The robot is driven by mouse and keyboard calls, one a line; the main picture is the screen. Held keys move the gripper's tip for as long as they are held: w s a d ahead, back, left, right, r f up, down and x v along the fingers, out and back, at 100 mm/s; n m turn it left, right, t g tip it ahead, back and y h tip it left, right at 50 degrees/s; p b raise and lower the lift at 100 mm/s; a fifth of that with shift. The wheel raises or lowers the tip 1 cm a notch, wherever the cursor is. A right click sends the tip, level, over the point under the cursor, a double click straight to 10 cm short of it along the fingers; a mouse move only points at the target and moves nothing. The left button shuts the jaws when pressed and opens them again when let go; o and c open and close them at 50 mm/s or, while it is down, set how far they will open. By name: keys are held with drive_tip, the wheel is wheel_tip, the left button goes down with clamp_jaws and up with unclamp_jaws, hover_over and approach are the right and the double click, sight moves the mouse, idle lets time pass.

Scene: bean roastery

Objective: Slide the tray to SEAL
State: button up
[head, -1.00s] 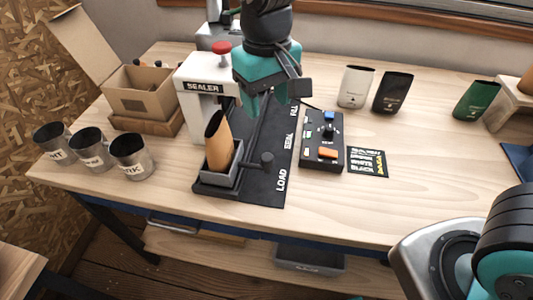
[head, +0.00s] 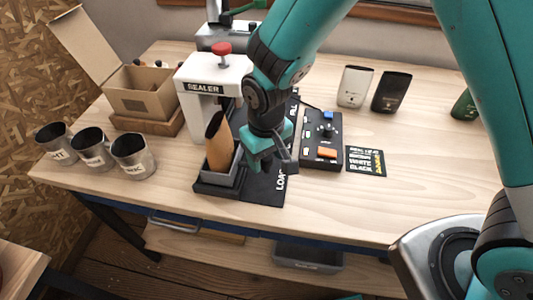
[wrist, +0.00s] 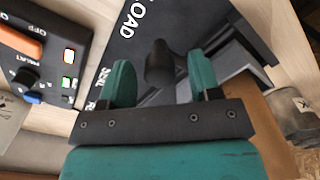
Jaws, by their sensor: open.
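The grey tray (head: 208,178) sits at the LOAD end of the black track (head: 262,190) and holds an upright kraft bag (head: 219,148). The tray's black handle knob (wrist: 160,62) lies between my fingers in the wrist view. My gripper (head: 266,162) is open, low over the track just right of the tray, and hides the knob in the head view. A gap shows beside the knob, so it is not gripped.
The white sealer (head: 205,88) with a red knob stands behind the tray. A control box (head: 322,150) with a dial and an orange switch is close on the track's right. Metal cups (head: 133,155) stand at left. The front table strip is clear.

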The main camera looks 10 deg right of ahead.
clamp_jaws()
drive_tip(key=w+d, duration=0.1)
drive_tip(key=w, duration=0.3)
drive_tip(key=w+d, duration=0.2)
drive_tip(key=w, duration=0.2)
drive_tip(key=w+d, duration=0.2)
drive_tip(key=w, duration=0.2)
drive_tip(key=shift+a, duration=0.1)
unclamp_jaws()
wheel_tip(320, 180, up, 18)
drive_tip(key=b, duration=0.1)
drive_tip(key=shift+f, duration=0.25)
